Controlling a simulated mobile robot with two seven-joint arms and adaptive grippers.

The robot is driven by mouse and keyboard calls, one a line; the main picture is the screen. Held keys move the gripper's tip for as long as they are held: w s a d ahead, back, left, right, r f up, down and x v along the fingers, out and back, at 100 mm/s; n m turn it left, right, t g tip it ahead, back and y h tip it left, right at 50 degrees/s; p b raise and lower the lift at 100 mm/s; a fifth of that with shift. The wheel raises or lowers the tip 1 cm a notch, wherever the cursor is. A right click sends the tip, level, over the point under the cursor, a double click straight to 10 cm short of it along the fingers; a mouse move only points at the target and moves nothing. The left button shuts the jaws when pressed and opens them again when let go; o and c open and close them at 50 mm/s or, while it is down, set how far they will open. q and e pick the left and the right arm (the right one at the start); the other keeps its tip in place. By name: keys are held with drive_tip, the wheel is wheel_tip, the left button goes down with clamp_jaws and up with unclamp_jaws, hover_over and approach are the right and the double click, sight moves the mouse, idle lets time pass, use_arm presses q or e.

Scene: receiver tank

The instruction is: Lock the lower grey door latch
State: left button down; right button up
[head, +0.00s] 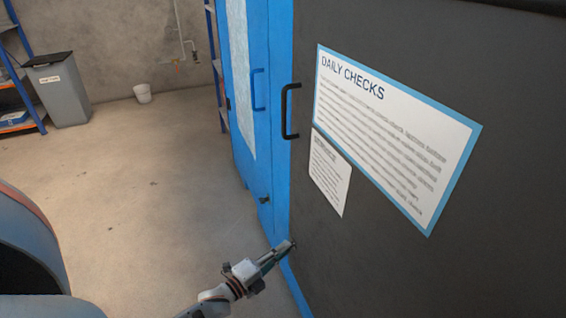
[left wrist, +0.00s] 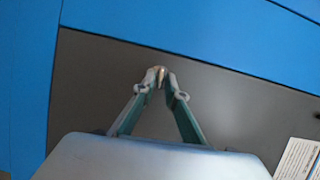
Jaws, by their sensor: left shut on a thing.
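The dark grey door (head: 400,265) fills the right of the head view and looks shut against the blue frame (head: 256,170). My left gripper (head: 288,246) is at the lower left edge of this door. In the left wrist view its fingertips (left wrist: 160,80) come together on a small metallic piece, the lower grey door latch (left wrist: 161,72). The fingers hide most of the latch, so I cannot tell its angle. My right gripper is in neither view.
A black handle (head: 286,110) sticks out of the grey door above my gripper. Posted sheets (head: 390,130) are on the door. A small dark knob (head: 264,199) is on the blue side. The floor (head: 150,190) to the left is clear; a grey bin (head: 62,95) stands far back.

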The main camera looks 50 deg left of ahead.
use_arm(q)
drive_tip(key=shift+d+m, duration=0.1)
drive_tip(key=shift+m, duration=0.2)
idle(0.4)
drive_tip(key=c, duration=2.2)
unclamp_jaws()
drive_tip(key=s, duration=1.2)
